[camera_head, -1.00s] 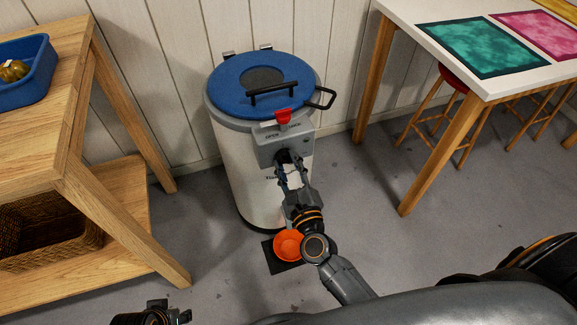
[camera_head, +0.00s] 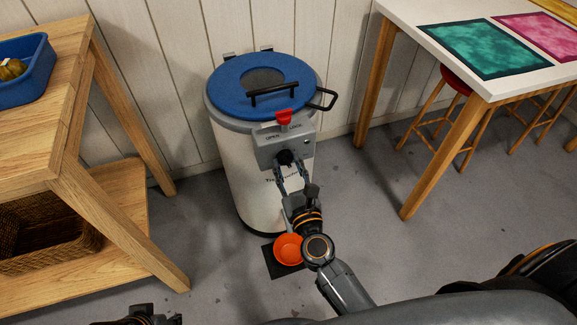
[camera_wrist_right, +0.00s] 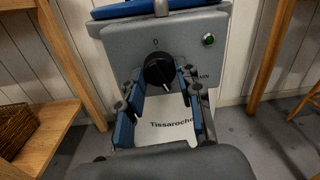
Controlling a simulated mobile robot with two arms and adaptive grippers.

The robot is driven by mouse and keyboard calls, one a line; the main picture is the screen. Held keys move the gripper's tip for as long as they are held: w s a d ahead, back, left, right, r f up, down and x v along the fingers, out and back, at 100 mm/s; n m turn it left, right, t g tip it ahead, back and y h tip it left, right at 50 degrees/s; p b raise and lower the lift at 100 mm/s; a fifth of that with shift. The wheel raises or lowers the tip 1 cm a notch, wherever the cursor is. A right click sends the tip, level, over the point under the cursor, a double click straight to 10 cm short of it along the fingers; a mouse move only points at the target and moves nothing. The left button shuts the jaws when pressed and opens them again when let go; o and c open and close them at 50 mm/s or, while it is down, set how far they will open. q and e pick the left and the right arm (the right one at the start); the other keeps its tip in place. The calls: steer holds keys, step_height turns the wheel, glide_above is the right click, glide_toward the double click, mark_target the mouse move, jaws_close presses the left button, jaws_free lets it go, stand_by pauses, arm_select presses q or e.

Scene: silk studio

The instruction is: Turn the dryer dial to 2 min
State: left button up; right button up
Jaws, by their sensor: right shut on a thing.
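The dryer (camera_head: 250,175) is a white drum with a blue lid (camera_head: 240,95) and a grey control box (camera_head: 268,147). Its black dial (camera_head: 285,157) sits on the front of the box. In the right wrist view the dial (camera_wrist_right: 158,70) has a white pointer angled down and slightly right; a 0 is marked above it. My right gripper (camera_head: 287,166) reaches up from below, its blue-padded fingers (camera_wrist_right: 160,76) shut on the dial from both sides. The fingers hide part of the scale. My left gripper (camera_head: 152,319) is barely in view at the bottom edge; its fingers are unclear.
A red latch (camera_head: 284,117) stands between OPEN and LOCK. A green indicator (camera_wrist_right: 208,39) is right of the dial. A wooden shelf (camera_head: 120,225) is left; a white-topped table (camera_head: 450,75) is right.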

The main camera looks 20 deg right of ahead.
steer(key=o, duration=1.2)
steer(key=s, duration=1.2)
steer(key=shift+a+f, duration=0.15)
steer(key=shift+a, duration=0.05)
